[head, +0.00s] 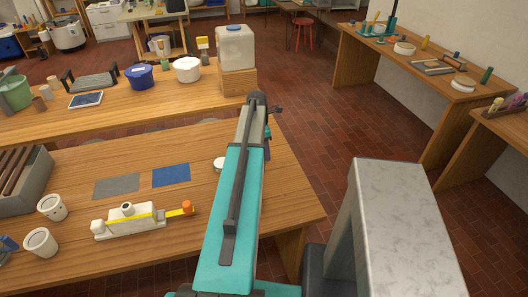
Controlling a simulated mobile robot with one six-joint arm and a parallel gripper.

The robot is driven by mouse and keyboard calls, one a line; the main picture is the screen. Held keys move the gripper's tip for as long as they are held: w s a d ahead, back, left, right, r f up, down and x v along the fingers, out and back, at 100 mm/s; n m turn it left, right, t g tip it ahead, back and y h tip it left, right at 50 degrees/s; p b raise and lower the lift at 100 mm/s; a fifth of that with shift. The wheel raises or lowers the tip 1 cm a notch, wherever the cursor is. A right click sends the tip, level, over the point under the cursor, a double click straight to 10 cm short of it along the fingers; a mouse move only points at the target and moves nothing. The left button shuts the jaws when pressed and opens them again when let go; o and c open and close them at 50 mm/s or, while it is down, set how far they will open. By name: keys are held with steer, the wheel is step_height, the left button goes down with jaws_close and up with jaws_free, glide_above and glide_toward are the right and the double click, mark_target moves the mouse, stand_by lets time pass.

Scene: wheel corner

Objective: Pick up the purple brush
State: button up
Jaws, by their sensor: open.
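I cannot make out the purple brush for certain. A small purple thing (518,101) stands on the side table at the right edge of the head view, too small to tell its shape. A dark purplish patch also shows beside my arm, over the near workbench, and I cannot tell what it is. My teal arm reaches forward over the right end of that bench. My gripper is not clearly seen; the arm seems to hide it.
The near workbench (215,198) bears a grey mat (116,187), a blue mat (171,175), two white cups and a white device with a yellow strip (130,221). A second bench behind holds tubs and a container (236,47). Brick floor (330,130) is open between the benches and right-hand tables.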

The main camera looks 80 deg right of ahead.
steer(key=shift+s+d+f+p, duration=0.1)
steer(key=shift+f+p, duration=0.4)
steer(key=shift+f, duration=1.15)
steer(key=c, duration=1.2)
